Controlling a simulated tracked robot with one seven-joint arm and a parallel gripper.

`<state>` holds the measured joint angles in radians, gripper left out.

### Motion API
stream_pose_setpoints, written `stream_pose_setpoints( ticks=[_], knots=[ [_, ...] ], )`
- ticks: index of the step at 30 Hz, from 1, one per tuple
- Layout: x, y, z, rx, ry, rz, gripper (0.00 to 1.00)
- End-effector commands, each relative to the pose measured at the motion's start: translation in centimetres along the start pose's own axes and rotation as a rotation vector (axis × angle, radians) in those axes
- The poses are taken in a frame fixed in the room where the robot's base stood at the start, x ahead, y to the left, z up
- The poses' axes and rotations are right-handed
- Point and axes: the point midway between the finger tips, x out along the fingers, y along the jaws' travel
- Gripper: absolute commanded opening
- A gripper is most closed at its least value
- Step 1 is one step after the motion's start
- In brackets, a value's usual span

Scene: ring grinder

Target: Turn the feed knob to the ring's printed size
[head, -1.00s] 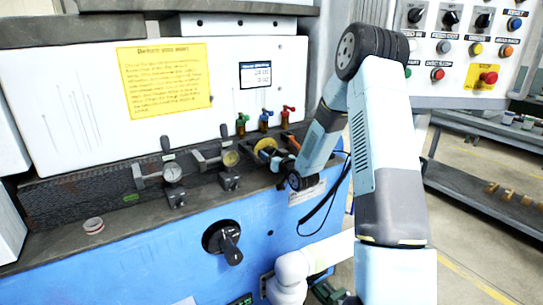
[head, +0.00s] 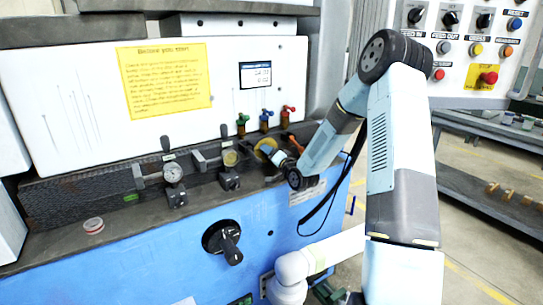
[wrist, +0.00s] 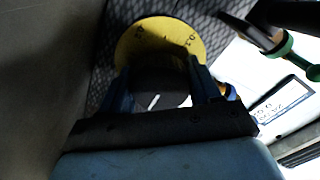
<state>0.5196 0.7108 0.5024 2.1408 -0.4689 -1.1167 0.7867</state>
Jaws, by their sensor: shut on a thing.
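The feed knob is a dark round grip in front of a yellow dial (head: 265,148) on the machine's right side. In the wrist view the yellow dial (wrist: 155,38) shows printed marks, including one like 0.1. The dark knob (wrist: 160,100) has a white pointer line and sits between my fingers. My gripper (wrist: 162,92), with blue fingers, is shut on it; the gripper also shows in the head view (head: 280,160). A small round ring-like thing (head: 93,225) lies on the ledge at left; its print is too small to read.
Two gauges (head: 173,174) (head: 230,158) stand on the ledge left of the knob. Green, blue and red valves (head: 265,119) stand just above it. A small display (head: 256,75) and a yellow notice (head: 165,80) are on the white panel. A black rotary switch (head: 229,242) is below.

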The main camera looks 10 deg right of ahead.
Motion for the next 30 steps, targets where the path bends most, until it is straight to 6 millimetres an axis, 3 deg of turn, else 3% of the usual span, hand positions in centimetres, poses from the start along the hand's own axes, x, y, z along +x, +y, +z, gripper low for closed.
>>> stream_pose_setpoints(
  ticks=[20, 21, 28, 30],
  knots=[
    [-0.22, 0.57, -0.09, 0.064, 0.002, 0.011, 0.32],
    [-0.22, 0.58, -0.09, 0.064, 0.001, 0.011, 0.64],
    [-0.14, 0.38, -0.08, 0.063, 0.001, 0.007, 0.86],
    [-0.12, 0.31, -0.07, 0.063, 0.001, 0.006, 0.87]
  ],
)
